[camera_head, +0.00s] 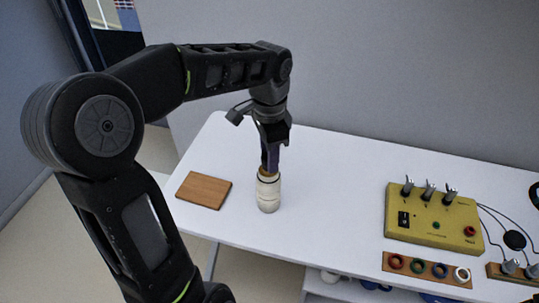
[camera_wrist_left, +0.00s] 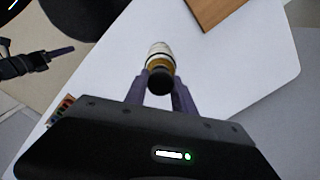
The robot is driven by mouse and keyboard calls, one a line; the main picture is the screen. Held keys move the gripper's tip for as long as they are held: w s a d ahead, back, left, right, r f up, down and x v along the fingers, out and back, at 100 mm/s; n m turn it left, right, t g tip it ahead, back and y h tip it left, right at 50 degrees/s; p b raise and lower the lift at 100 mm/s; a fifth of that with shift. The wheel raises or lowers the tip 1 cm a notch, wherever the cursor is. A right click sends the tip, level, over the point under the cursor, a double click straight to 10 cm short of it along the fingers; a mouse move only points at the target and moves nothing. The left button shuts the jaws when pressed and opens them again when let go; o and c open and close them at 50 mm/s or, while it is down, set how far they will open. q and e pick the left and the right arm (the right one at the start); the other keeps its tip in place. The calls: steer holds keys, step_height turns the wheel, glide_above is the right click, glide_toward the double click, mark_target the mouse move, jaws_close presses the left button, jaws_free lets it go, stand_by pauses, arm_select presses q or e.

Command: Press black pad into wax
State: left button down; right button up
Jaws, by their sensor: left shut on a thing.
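A tool with a black round knob (camera_wrist_left: 160,80) and a brass-coloured body stands between the fingers of my left gripper (camera_head: 269,165), which is shut on it. A white cylinder (camera_head: 268,195) stands upright on the table straight below the tool. A dark band shows where the tool and the white cylinder come together; I cannot tell whether it is the black pad or whether they touch. The inside of the white cylinder and any wax are hidden. What looks like my right gripper (camera_wrist_left: 62,50) is at the left of the left wrist view, its jaws unclear.
A brown wooden block (camera_head: 204,190) lies left of the white cylinder on the white table (camera_head: 325,185). A yellow switch box (camera_head: 432,222), a wooden strip with coloured rings (camera_head: 428,269) and a black disc (camera_head: 514,240) with wires are on the right. The table between is clear.

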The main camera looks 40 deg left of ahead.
arm_select(q)
step_height(320, 180, up, 7)
steer(key=p, duration=0.6)
stand_by(0.4)
stand_by(0.8)
steer(key=shift+w+a+n, duration=0.15)
steer(key=shift+w+n, duration=0.1)
steer(key=shift+n, duration=0.85)
steer(key=w+d+f+n, duration=0.5)
steer(key=w+d+f, duration=0.3)
steer(key=d, duration=0.4)
steer(key=shift+w+d+f, duration=0.25)
steer(key=shift+w+f, duration=0.1)
steer(key=shift+w, duration=0.55)
